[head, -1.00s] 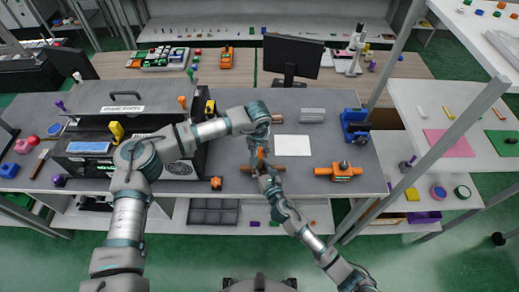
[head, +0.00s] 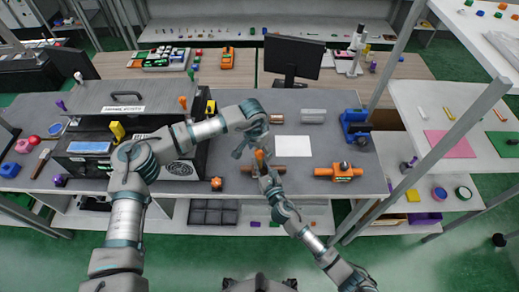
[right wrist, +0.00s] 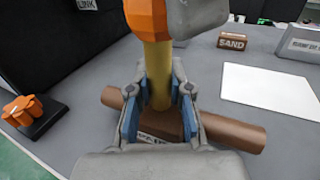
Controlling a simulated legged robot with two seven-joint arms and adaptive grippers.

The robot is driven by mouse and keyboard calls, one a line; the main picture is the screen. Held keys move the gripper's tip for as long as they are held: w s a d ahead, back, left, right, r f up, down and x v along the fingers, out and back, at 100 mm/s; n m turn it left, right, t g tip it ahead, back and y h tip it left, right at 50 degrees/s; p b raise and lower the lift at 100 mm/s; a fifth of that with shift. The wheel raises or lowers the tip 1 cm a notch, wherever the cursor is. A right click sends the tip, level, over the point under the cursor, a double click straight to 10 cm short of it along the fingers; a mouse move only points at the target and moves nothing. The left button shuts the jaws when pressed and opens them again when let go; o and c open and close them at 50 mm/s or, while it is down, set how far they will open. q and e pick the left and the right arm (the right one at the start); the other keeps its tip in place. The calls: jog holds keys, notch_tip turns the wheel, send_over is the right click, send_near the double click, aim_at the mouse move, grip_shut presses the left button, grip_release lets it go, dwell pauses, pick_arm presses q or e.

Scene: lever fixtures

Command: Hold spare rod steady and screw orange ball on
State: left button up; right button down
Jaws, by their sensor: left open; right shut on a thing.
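The spare rod (right wrist: 158,72) is yellow and stands upright in the right wrist view. My right gripper (right wrist: 158,95) is shut on it low down, with blue-padded fingers on both sides. The orange ball (right wrist: 146,18) sits at the rod's top; whether it is fully seated cannot be told. It also shows in the head view (head: 259,155). My left gripper (head: 249,148) is open just above and beside the ball, and a grey finger of it shows beside the ball in the right wrist view. My right gripper (head: 265,179) comes from below in the head view.
A brown cylinder (right wrist: 235,132) lies behind the rod. A white sheet (head: 292,146), an orange fixture (head: 338,172) and a blue vise (head: 355,127) stand to the right. A large dark machine with a grey lid (head: 130,97) stands left.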

pick_arm(q)
jog(key=shift+r, duration=0.1)
jog(key=shift+r, duration=1.4)
jog(key=n, duration=0.5)
jog(key=shift+s+y, duration=0.1)
jog(key=shift+y, duration=0.3)
jog(key=n, duration=0.5)
jog(key=shift+n+y, duration=0.4)
jog(key=n, duration=0.5)
jog(key=shift+d+n+y, duration=0.1)
jog(key=shift+n+y, duration=0.2)
jog(key=shift+y, duration=0.1)
jog(key=n, duration=0.3)
jog(key=n+g, duration=0.1)
jog(key=n, duration=0.2)
jog(key=shift+y, duration=0.3)
